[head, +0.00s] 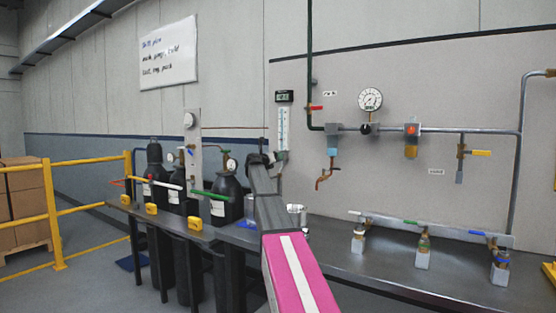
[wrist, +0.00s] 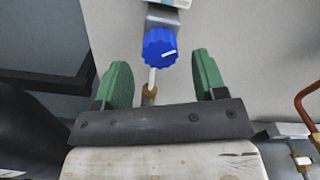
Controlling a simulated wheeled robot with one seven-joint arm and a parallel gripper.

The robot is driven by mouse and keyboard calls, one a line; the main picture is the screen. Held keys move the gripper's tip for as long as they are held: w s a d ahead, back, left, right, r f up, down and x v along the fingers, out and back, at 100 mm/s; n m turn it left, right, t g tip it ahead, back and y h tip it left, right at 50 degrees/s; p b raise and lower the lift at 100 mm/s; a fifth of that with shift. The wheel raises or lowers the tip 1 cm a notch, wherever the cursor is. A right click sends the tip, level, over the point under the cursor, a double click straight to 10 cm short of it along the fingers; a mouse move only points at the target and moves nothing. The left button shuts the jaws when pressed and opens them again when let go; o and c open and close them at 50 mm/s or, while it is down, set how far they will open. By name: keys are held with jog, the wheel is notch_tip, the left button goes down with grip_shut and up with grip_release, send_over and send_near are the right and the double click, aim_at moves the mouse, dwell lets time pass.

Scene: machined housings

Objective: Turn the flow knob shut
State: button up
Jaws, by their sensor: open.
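The flow knob (wrist: 159,47) is blue and ribbed with a white pointer line, which points to the right and slightly up in the wrist view. It sits at the lower end of a pale flow meter tube (head: 283,127) on the wall panel. My gripper (wrist: 160,72) is open, its green fingers on either side of the knob in the picture, with visible gaps on both sides. No contact with the knob shows. In the head view my gripper (head: 268,158) is just below the tube, and the knob cannot be made out there.
A round gauge (head: 370,99) and a pipe with valves run along the panel to the right. A copper spout (head: 325,178) hangs near my gripper. Dark gas cylinders (head: 228,199) stand to the left. A dark bench (head: 370,266) lies below.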

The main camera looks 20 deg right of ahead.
jog(key=x, duration=0.3)
jog(key=shift+w+d, duration=0.25)
jog(key=c, duration=0.9)
jog(key=shift+c, duration=0.2)
jog(key=shift+n, duration=0.4)
jog(key=n, duration=0.4)
jog(key=shift+s+n, duration=0.1)
jog(key=shift+n, duration=0.3)
jog(key=n, duration=0.4)
jog(key=shift+n, duration=0.4)
